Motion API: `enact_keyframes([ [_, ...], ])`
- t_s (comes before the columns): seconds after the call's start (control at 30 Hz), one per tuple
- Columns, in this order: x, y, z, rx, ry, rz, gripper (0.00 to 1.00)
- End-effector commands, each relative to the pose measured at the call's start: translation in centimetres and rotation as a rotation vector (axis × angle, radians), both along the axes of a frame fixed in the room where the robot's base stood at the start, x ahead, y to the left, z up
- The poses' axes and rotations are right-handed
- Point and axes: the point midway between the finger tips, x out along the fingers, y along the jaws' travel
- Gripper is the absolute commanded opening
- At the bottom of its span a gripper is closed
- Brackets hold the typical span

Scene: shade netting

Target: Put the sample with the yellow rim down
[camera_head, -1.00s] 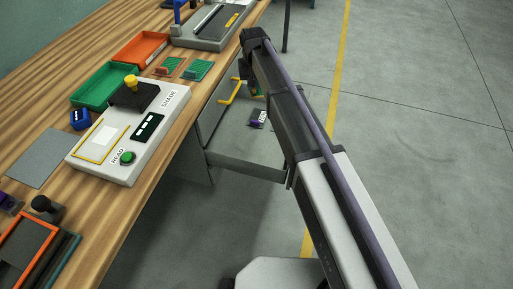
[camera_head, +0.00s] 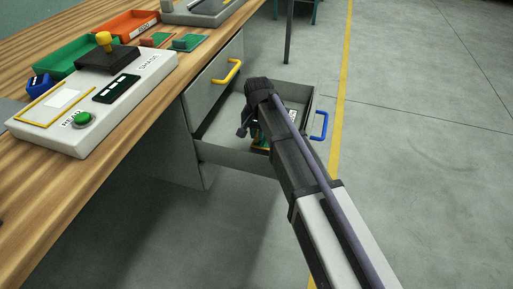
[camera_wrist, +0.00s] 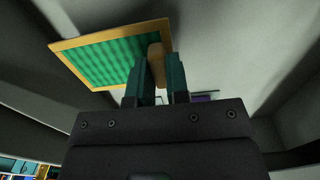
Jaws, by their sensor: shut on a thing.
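The sample with the yellow rim is a green netted square (camera_wrist: 105,58) in a yellow-orange frame, seen large in the wrist view. My gripper (camera_wrist: 160,75) is shut on the tan tab at the frame's right edge. In the head view my gripper is low over the open grey drawer (camera_head: 232,157), and green and yellow bits of the sample (camera_head: 261,139) show beside my arm. My arm hides most of the sample there. I cannot tell whether the sample touches the drawer floor.
The open drawer has a blue handle (camera_head: 321,125). A drawer front with a yellow handle (camera_head: 228,72) is at the bench. On the bench are a white panel device (camera_head: 115,110), a green tray (camera_head: 68,62) and an orange tray (camera_head: 120,27). A small purple thing (camera_wrist: 206,98) lies behind my fingers.

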Motion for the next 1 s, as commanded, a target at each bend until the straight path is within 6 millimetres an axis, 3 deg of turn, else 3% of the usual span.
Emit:
enact_keyframes([
  [0.1, 0.0, 0.0, -0.5, 0.000, 0.000, 0.000, 0.00],
  [0.3, 0.0, 0.0, -4.1, 0.000, 0.000, 0.001, 0.00],
  [0.67, 0.0, 0.0, -4.1, 0.000, 0.000, 0.001, 0.00],
  [0.7, 0.0, 0.0, -3.9, 0.000, 0.000, 0.001, 0.19],
  [0.93, 0.0, 0.0, -3.9, 0.000, 0.000, 0.001, 0.41],
  [1.0, 0.0, 0.0, -3.9, 0.000, 0.000, 0.001, 0.41],
])
